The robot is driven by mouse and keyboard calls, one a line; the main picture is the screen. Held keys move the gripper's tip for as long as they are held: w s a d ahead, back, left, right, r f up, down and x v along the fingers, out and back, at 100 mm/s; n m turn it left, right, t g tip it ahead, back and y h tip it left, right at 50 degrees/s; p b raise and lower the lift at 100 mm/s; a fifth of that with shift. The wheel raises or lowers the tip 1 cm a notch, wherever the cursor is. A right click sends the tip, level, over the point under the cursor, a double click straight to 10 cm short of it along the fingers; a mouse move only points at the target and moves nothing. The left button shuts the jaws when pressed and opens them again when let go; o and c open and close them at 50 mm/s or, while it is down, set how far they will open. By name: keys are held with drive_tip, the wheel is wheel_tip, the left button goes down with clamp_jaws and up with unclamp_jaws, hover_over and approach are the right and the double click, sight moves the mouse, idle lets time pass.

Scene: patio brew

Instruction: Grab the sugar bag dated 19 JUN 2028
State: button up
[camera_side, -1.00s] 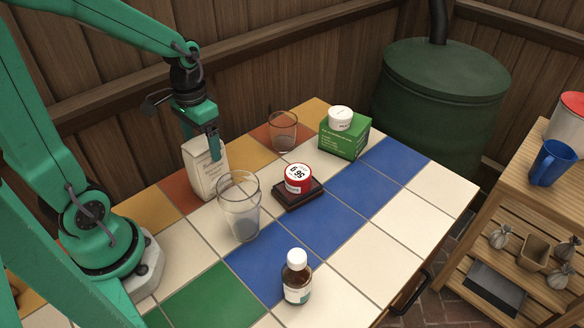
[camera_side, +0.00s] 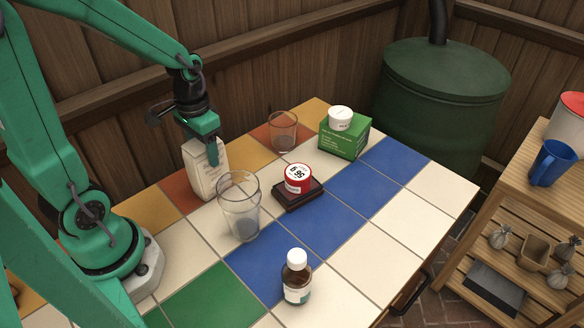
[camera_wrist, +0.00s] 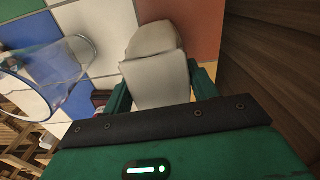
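A white paper sugar bag (camera_side: 203,180) stands upright near the back left of the tiled table. Small print shows on its front in the side view, but I cannot read the date. My gripper (camera_side: 212,150) is over the top of the bag, pointing down, with one finger in front of its printed face. In the wrist view the bag (camera_wrist: 158,75) lies between the two fingers of my gripper (camera_wrist: 160,90), one on each side. The fingers look open around it, with no clear grip.
A tall clear glass (camera_side: 240,212) stands close to the bag, to its right and front. A smaller glass (camera_side: 283,132), a green box (camera_side: 343,138) with a white-lidded jar (camera_side: 340,118), a red tin (camera_side: 298,178) on a dark stand and a brown bottle (camera_side: 296,280) stand farther off.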

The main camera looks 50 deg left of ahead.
clamp_jaws()
drive_tip(key=shift+r, duration=0.2)
drive_tip(key=shift+r, duration=4.9)
